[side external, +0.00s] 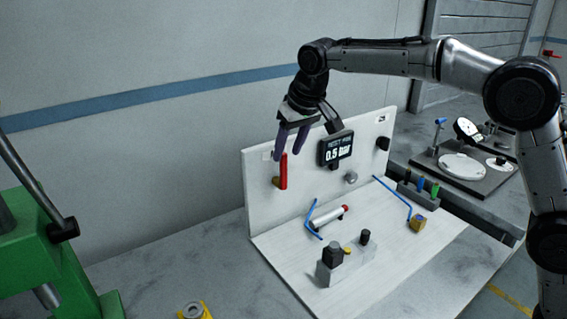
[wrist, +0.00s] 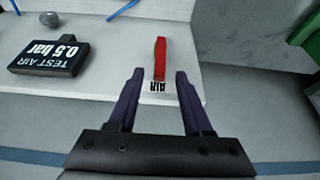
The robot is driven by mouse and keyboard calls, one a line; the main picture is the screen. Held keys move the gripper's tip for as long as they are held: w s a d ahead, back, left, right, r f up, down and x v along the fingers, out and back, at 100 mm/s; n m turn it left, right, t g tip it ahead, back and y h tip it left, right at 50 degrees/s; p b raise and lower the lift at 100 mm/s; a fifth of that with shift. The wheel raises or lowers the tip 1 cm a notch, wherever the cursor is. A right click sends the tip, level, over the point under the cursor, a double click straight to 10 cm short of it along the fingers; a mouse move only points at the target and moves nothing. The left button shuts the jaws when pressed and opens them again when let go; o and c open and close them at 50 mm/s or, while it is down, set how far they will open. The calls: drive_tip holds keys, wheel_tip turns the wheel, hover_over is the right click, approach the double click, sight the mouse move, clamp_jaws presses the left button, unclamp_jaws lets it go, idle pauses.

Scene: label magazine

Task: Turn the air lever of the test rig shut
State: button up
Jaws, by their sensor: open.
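The red air lever (side external: 283,171) stands upright on the left part of the white rig panel (side external: 262,205), with a brass fitting (side external: 275,181) at its lower end. In the wrist view the lever (wrist: 160,58) lies ahead of the fingers, beside a label reading "AIR" (wrist: 154,86). My gripper (side external: 289,156) is open, its purple fingers close to the lever's upper end in the side view. In the wrist view my gripper (wrist: 157,75) has a finger on either side of the line to the lever, with nothing held. Whether a finger touches the lever, I cannot tell.
A display (side external: 337,148) reading "TEST AIR 0.5 bar" is right of the lever; it also shows in the wrist view (wrist: 48,56). A silver cylinder (side external: 330,218), blue tubes (side external: 394,197) and a grey block (side external: 346,262) sit on the base. A green machine (side external: 45,255) stands left.

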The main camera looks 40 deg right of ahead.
sight(285, 158)
drive_tip(key=shift+x, duration=2.65)
clamp_jaws()
drive_tip(key=shift+r, duration=0.1)
